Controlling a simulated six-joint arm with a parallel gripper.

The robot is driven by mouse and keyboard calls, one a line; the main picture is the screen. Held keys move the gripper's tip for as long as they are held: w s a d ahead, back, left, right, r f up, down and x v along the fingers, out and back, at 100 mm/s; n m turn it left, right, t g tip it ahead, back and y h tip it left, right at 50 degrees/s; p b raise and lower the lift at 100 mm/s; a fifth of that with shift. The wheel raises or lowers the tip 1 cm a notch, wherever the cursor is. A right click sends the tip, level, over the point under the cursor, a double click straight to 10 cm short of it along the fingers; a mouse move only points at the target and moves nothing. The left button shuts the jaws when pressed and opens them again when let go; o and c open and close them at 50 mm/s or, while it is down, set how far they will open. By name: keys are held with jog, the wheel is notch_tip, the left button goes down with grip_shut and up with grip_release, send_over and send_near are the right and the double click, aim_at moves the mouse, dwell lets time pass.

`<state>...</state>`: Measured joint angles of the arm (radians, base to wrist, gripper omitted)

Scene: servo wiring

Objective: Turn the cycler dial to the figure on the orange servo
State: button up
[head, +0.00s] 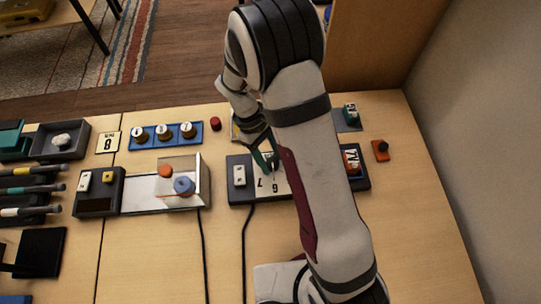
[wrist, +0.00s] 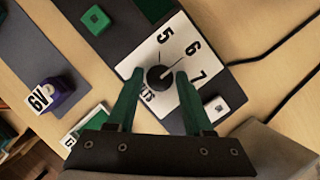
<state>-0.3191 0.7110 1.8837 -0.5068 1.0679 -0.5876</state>
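The cycler (head: 237,197) is a dark box with a white dial face and a white switch, in the middle of the table in the head view. In the wrist view, its black dial knob (wrist: 160,77) sits on the white face (wrist: 185,98) marked 5, 6 and 7. My gripper (wrist: 159,73) has its green fingers apart, one on each side of the knob, with small gaps showing. I cannot tell exactly where the knob's pointer is set. An orange servo (head: 350,161) with a white label, which seems to read 7V, stands right of my arm in the head view.
A purple servo (wrist: 60,98) labelled 6V shows in the wrist view. A panel with knobs (head: 166,134) and a tester box (head: 100,192) are left. Black cables run toward the front.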

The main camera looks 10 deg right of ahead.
grip_shut()
jog(key=shift+m, duration=0.3)
jog(key=m+y, duration=0.1)
jog(key=m, duration=0.1)
jog(key=m+g, duration=0.1)
jog(key=m, duration=0.1)
jog(key=shift+w+d+m+y, duration=0.1)
jog(key=shift+m+y, duration=0.2)
jog(key=shift+y, duration=0.1)
jog(key=shift+d+m+y, duration=0.1)
jog(key=shift+m+y, duration=0.7)
jog(key=shift+m, duration=1.4)
jog(key=shift+o, duration=2)
grip_release()
